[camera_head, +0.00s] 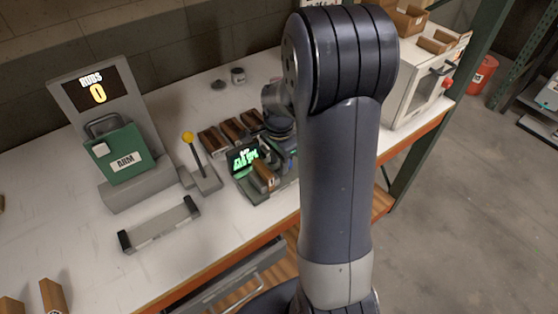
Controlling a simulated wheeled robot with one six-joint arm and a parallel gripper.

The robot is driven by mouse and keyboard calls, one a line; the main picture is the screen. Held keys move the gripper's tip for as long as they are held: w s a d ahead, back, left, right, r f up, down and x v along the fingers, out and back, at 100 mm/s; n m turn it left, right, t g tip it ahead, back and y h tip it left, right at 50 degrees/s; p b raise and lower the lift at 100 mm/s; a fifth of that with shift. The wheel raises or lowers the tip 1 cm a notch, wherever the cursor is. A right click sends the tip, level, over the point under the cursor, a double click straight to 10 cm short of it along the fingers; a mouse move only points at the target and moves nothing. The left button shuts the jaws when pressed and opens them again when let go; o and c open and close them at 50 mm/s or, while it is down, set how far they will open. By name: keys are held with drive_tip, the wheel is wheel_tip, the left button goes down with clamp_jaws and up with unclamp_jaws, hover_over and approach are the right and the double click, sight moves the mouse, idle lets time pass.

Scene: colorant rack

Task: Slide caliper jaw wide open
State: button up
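The device with a lit green digital display (246,158), which looks like the caliper, stands on the white bench left of my arm. A brown wooden block (264,176) sits at its front, seemingly in its jaw. How far the jaw is open is too small to tell. My wrist (280,118) reaches down just behind and right of the display. My gripper is mostly hidden by my arm and wrist, close to the caliper's right side. Its fingers do not show clearly, nor whether they touch the caliper.
Several brown blocks (230,130) lie in a row behind the caliper. Left are a yellow-knobbed lever (188,137), a "RUBS 0" stand (75,92) with a green block (113,154), and a grey bar with black ends (160,227). A white cabinet (410,88) stands right.

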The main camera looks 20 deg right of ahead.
drive_tip(key=shift+f, duration=0.35)
drive_tip(key=shift+c, duration=0.3)
clamp_jaws()
